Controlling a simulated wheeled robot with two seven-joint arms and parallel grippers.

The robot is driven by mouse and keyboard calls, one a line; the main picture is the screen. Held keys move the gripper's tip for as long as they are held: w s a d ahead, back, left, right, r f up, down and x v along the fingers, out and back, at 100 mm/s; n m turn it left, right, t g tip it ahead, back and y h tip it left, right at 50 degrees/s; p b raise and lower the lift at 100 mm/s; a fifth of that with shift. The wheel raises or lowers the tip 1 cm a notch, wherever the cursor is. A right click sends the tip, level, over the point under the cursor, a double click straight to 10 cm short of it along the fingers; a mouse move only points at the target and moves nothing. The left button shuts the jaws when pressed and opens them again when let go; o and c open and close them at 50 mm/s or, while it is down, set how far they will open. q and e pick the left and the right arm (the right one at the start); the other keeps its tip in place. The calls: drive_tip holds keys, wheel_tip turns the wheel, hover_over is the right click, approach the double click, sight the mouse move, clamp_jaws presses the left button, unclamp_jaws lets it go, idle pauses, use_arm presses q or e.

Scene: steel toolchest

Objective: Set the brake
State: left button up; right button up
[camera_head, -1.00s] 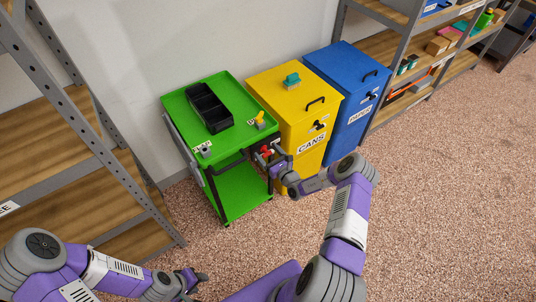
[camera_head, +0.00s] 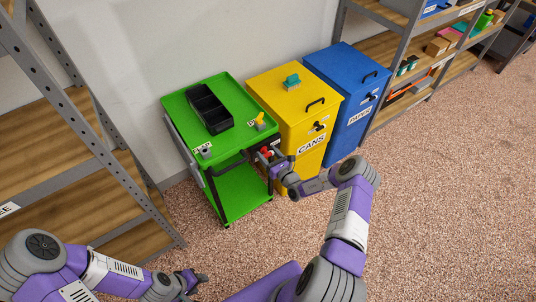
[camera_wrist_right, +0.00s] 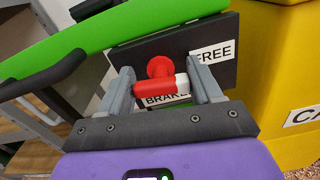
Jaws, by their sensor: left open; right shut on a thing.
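The green cart (camera_head: 240,190) stands at the left of the bins. On its right front corner is a black plate (camera_wrist_right: 222,45) with a red lever (camera_wrist_right: 160,86) that has a white end. The plate carries a FREE label (camera_wrist_right: 214,52) at upper right and a BRAKE label (camera_wrist_right: 168,100) below, partly hidden by the lever. My right gripper (camera_head: 267,155) is at this plate; in the right wrist view its fingers (camera_wrist_right: 165,88) are shut on the lever from both sides. My left gripper (camera_head: 200,279) is open and empty, low over the floor, away from the cart.
A black bin (camera_head: 209,110) and a yellow knob (camera_head: 260,118) are on the cart top. A yellow CANS bin (camera_head: 290,95) stands close beside the cart, then a blue PAPER bin (camera_head: 345,75). A shelf (camera_head: 90,130) rises at left. The carpet at right is clear.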

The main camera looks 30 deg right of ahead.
drive_tip(key=m, duration=0.4)
drive_tip(key=shift+d, duration=0.1)
drive_tip(key=m, duration=0.4)
drive_tip(key=shift+f+p, duration=0.1)
drive_tip(key=shift+p, duration=0.2)
drive_tip(key=m, duration=0.4)
drive_tip(key=shift+d, duration=0.1)
drive_tip(key=shift+f+m, duration=0.15)
drive_tip(key=shift+m, duration=2.05)
drive_tip(key=o, duration=1)
drive_tip(key=shift+c, duration=0.2)
